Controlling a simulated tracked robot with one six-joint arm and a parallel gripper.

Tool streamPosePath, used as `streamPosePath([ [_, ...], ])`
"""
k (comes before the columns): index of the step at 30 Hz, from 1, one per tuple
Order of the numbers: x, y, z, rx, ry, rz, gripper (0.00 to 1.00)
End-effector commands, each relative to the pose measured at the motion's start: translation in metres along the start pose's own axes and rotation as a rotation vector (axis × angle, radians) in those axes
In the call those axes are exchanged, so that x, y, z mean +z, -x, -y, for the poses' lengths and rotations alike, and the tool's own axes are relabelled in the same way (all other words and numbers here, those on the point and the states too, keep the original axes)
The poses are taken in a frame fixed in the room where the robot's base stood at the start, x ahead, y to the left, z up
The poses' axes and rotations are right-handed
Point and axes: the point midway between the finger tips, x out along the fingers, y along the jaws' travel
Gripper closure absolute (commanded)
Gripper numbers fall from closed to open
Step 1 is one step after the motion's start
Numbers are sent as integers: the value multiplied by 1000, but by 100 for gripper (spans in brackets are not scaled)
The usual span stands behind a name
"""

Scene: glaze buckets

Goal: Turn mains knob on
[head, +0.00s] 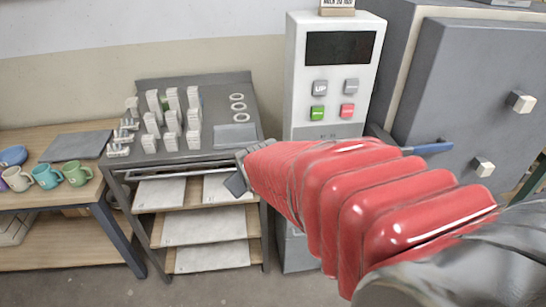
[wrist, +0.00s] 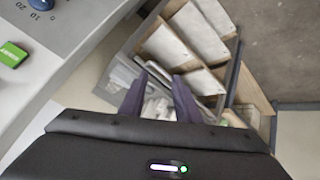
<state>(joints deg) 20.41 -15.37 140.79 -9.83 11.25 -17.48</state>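A blue knob (wrist: 41,3) on a grey dial plate with numbers shows at the top left corner of the wrist view, cut off by the edge. I cannot read a mains label on it. The white control cabinet (head: 297,75) stands in the middle of the head view, with a dark display and several buttons. My red-sleeved arm covers its lower front, and no knob shows there. My gripper (wrist: 161,78) is open and empty, its two dark fingers apart. In the head view my gripper (head: 237,172) is left of the cabinet, before the rack.
A green button (wrist: 11,54) is near the knob. A metal rack (head: 190,160) with small pale pieces on top and boards on its shelves stands left of the cabinet. A grey kiln (head: 455,90) with a blue handle (head: 432,148) stands right. Mugs (head: 47,176) sit on a wooden table.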

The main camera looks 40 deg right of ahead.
Motion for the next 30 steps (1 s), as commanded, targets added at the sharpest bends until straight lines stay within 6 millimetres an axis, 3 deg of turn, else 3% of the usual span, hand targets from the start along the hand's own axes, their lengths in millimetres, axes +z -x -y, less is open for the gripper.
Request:
streamPosePath([
  [3, 7, -30, -24, 39, 34, -19, 70],
  [15, 43, -111, -91, 136, 165, -115, 70],
  [30, 125, -179, -143, 233, 275, -262, 70],
])
